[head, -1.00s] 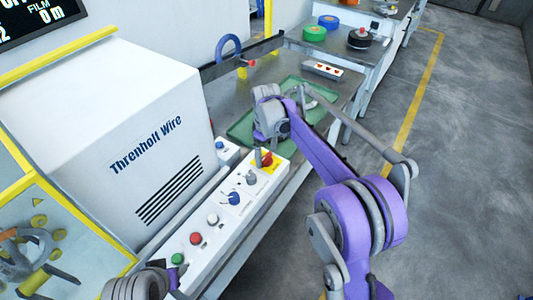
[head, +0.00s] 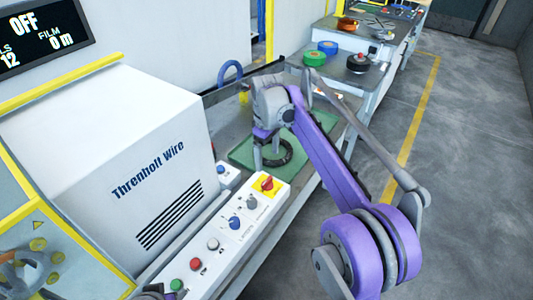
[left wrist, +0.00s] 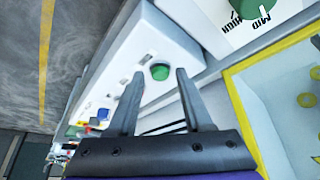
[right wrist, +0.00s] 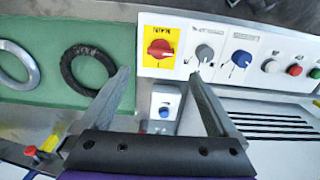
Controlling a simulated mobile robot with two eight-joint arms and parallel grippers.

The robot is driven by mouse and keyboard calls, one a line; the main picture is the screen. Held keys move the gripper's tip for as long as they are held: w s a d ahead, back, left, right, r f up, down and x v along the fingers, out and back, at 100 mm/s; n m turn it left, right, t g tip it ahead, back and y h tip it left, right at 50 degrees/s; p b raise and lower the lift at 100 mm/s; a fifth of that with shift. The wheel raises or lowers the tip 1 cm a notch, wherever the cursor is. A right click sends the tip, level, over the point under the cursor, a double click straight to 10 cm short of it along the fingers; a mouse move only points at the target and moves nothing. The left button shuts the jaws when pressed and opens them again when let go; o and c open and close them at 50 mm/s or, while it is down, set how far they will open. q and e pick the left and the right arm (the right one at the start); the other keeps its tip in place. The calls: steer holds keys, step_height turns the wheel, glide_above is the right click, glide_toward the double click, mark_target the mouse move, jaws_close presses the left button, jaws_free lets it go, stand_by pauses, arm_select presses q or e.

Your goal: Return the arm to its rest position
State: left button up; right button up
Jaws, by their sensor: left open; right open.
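My right gripper (right wrist: 162,76) is open and empty. In the right wrist view its fingers point towards the control panel and the green mat. In the head view my right gripper (head: 268,148) hangs above the green mat (head: 243,152), beside a dark ring (head: 288,155) lying there. My left gripper (left wrist: 156,74) is open and empty, over the panel end with the green button (left wrist: 160,71).
The control panel (head: 222,240) has a red knob on a yellow plate (head: 267,184) and several buttons. The white Threnholt Wire machine (head: 120,130) stands left. A grey ring (right wrist: 15,62) also lies on the mat. Coloured spools stand on the far bench. Floor at right is clear.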

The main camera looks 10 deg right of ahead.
arm_select(q)
steer(key=shift+w+r+p, duration=0.1)
steer(key=shift+r+p, duration=0.25)
steer(key=shift+r, duration=0.05)
steer(key=shift+w+r, duration=0.1)
steer(key=shift+r, duration=0.25)
arm_select(e)
steer(key=s+d+r+m+t, duration=0.1)
steer(key=s+d+m, duration=0.1)
steer(key=s, duration=0.6)
steer(key=s+d+r+m+t, duration=0.1)
steer(key=s+d+m+t, duration=0.15)
steer(key=s, duration=0.45)
arm_select(q)
steer(key=shift+w+r+p, duration=0.1)
steer(key=shift+r+p, duration=0.25)
steer(key=shift+p, duration=0.2)
steer(key=shift+r, duration=0.3)
arm_select(e)
steer(key=s+d+f+m+t, duration=0.1)
steer(key=s+f, duration=0.3)
steer(key=s, duration=0.4)
steer(key=s+d+f+m+t, duration=0.1)
steer(key=s+f+m, duration=0.2)
steer(key=s, duration=0.5)
steer(key=shift+s+f+m, duration=0.2)
steer(key=shift+f+m, duration=0.15)
steer(key=shift+f, duration=0.35)
